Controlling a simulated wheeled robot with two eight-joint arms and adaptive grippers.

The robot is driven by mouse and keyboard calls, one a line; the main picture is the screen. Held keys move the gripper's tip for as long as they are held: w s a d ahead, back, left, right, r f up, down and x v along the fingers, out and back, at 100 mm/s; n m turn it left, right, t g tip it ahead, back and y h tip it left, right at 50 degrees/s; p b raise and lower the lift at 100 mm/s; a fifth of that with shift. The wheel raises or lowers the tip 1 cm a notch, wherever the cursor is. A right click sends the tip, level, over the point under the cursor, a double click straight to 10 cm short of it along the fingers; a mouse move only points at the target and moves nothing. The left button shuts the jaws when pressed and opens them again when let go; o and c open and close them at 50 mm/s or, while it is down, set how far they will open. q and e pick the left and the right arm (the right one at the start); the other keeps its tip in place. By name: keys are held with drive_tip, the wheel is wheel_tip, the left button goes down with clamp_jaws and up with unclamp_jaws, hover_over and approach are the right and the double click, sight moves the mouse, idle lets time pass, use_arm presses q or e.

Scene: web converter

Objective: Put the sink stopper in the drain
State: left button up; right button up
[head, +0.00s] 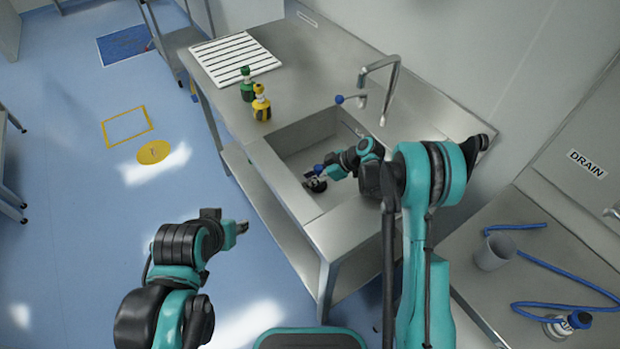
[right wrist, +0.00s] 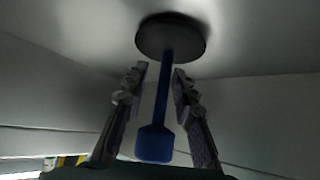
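The sink stopper shows in the right wrist view as a black disc (right wrist: 171,38) with a thin blue stem and a blue block-shaped grip (right wrist: 155,144). My right gripper (right wrist: 160,74) is open, with its fingers on either side of the stem. A gap shows on the left, and the right fingertip is very close to the stem. In the head view my right gripper (head: 323,173) is low inside the steel sink basin (head: 295,135), at a dark round part on its floor. I cannot make out the drain opening. My left gripper (head: 240,228) hangs over the floor, left of the counter.
A faucet (head: 388,75) with a blue-knobbed lever stands behind the basin. Green (head: 247,88) and yellow (head: 261,104) bottles and a white ribbed rack (head: 235,57) are on the counter. A grey cup (head: 494,252) and blue hose (head: 560,270) lie on the right-hand bench.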

drive_tip(key=s+d+r+m+h+p, duration=0.1)
drive_tip(key=s+d+r+m+p, duration=0.15)
drive_tip(key=d+r, duration=0.4)
drive_tip(key=s+d+r+m+h+p, duration=0.1)
drive_tip(key=s+d+r, duration=0.2)
drive_tip(key=r, duration=0.6)
drive_tip(key=s+d+r+m+t+h, duration=0.1)
drive_tip(key=s+d+r+m+h, duration=0.1)
drive_tip(key=s+m, duration=0.2)
drive_tip(key=s+d+r+m+t+h, duration=0.2)
drive_tip(key=s+d+r+m, duration=0.1)
drive_tip(key=s, duration=0.8)
drive_tip(key=s+d+r+m+t+h, duration=0.2)
drive_tip(key=s+m, duration=0.3)
drive_tip(key=s, duration=0.3)
drive_tip(key=shift+d+r+h, duration=0.4)
drive_tip(key=shift+d+r, duration=0.3)
drive_tip(key=shift+r, duration=0.05)
